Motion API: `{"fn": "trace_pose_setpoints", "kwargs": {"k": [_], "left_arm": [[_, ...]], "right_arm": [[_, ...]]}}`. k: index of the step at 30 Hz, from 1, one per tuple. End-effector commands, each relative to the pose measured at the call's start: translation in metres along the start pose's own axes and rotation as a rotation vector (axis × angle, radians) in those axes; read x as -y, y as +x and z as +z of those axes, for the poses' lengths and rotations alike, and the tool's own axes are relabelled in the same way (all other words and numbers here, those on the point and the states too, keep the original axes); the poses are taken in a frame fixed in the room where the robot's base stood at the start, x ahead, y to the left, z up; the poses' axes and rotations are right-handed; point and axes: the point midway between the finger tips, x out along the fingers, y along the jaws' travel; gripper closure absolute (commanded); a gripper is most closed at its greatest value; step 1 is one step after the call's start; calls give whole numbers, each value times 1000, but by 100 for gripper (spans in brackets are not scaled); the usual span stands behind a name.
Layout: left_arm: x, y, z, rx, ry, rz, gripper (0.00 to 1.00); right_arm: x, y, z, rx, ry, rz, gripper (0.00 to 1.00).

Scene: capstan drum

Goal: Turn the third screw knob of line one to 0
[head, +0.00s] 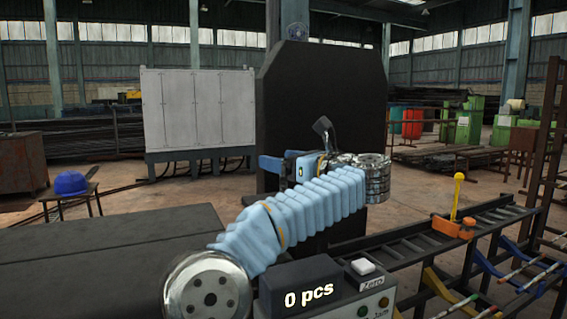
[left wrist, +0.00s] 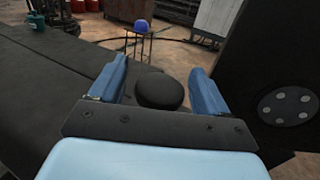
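My left gripper (head: 270,164) is in front of the dark upright panel in the head view, at the end of my light blue sleeved arm, and points left. In the left wrist view the left gripper (left wrist: 157,78) is open, its two blue fingers apart. A round black knob (left wrist: 160,90) is between the fingers, with a visible gap on each side. I cannot tell which knob of which line it is. In the head view my arm and gripper hide this area, and no screw knob shows clearly. My right gripper is not in view.
A black box (head: 300,289) reading "0 pcs" with a white Zero button (head: 363,266) stands at the front. A dark flat surface (head: 110,265) lies at left. A rail (head: 400,252) with a yellow lever (head: 457,195) runs right. A blue cap (head: 71,184) rests on a stool.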

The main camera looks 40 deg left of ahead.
Motion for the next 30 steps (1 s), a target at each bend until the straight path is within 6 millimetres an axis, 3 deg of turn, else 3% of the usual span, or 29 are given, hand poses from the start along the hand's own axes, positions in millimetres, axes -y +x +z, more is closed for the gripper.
{"fn": "trace_pose_setpoints", "kwargs": {"k": [7,11,24,30], "left_arm": [[1,-1,-3,-3,5,0,24],[2,-12,-4,-3,4,-3,24],[2,-115,-5,-2,1,-5,24],[2,-133,-4,-3,3,-2,24]], "right_arm": [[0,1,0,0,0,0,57],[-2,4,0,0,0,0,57],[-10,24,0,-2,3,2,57],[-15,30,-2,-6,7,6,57]]}}
